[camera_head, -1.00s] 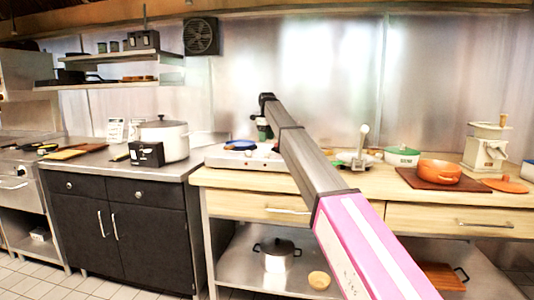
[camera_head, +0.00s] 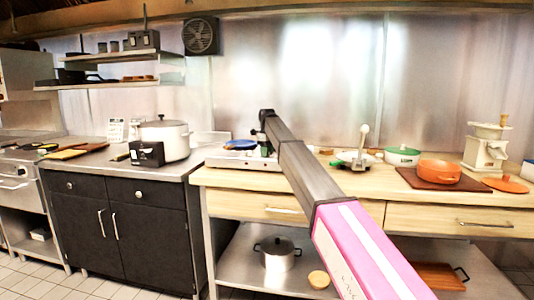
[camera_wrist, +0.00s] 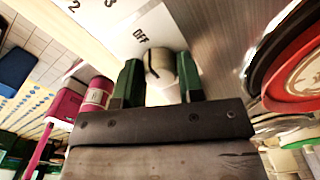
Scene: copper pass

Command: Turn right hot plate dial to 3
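The white hot plate (camera_head: 226,161) stands on the wooden counter in the head view, partly hidden behind my arm. In the wrist view its pale panel (camera_wrist: 125,38) shows the marks 2, 3 and OFF. A light-coloured dial knob (camera_wrist: 160,66) is just below the OFF mark. My gripper (camera_wrist: 159,72) has its two green fingers apart, one on each side of the knob. I see no clear grip on it; any contact is too close to judge. The dial and fingertips are not clear in the head view, where my gripper (camera_head: 268,146) is over the hot plate's right side.
A blue round thing (camera_head: 240,144) sits on the hot plate's left part. To the right are a scale-like item (camera_head: 357,158), a green-rimmed pot (camera_head: 402,156) and an orange pot (camera_head: 438,171) on a board. A large pot (camera_head: 165,138) stands on the left counter.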

